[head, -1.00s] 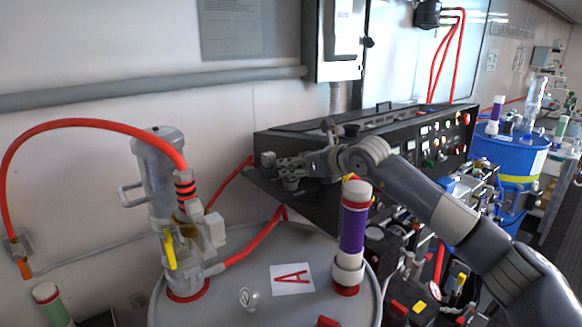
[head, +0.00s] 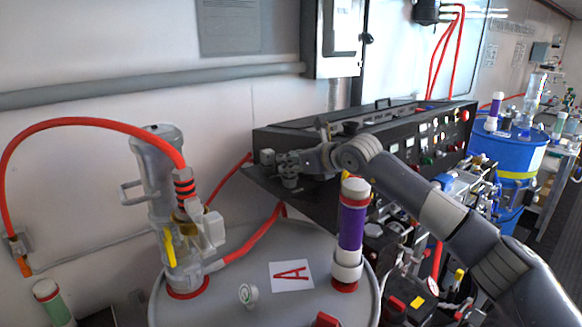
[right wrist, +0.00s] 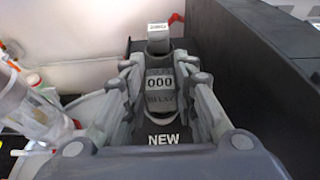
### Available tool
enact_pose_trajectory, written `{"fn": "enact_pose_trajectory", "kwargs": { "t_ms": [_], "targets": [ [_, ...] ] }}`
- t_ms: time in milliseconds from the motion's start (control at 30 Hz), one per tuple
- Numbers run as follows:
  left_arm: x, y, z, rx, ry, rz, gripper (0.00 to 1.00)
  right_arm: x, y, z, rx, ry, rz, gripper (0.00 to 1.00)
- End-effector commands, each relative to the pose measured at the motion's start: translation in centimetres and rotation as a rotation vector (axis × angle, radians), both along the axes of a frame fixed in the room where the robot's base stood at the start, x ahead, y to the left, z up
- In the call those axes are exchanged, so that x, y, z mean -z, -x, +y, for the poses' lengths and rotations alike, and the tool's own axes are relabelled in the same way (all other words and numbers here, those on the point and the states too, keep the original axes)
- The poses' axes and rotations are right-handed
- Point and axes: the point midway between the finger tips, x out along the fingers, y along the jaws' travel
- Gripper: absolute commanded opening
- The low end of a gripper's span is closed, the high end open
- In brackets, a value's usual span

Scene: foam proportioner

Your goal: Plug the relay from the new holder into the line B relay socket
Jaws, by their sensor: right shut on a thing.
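A "NEW" label (right wrist: 163,139) is on the dark holder surface just below the relay. In the head view my right gripper (head: 289,164) is at the left end of the black console, and the relay is mostly hidden by the fingers. I cannot make out the line B relay socket. My left gripper is not in view.
A small grey block (head: 266,157) stands just beyond the gripper, at the console's left corner. The black console (head: 390,135) extends right. A grey drum marked A (head: 215,312) with a purple-banded cylinder (head: 352,225) is in front. A blue drum (head: 510,155) stands far right.

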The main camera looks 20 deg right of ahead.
Motion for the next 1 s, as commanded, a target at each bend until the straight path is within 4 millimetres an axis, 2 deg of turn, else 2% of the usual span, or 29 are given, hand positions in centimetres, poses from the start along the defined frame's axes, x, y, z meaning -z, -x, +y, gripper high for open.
{"fn": "enact_pose_trajectory", "kwargs": {
  "t_ms": [267, 500, 900, 1000],
  "targets": [
    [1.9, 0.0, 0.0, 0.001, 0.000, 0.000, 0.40, -5.1, 0.0, 0.1, -0.001, -0.003, -0.009, 0.02],
    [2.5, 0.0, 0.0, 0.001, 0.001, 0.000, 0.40, -9.1, 0.0, 0.1, -0.001, -0.002, -0.006, 0.02],
    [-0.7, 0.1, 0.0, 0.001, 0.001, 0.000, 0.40, -14.3, 0.0, 0.1, -0.001, -0.001, -0.003, 0.02],
    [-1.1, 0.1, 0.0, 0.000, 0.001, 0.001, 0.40, -14.9, 0.0, 0.1, -0.001, -0.001, -0.003, 0.02]
  ]
}}
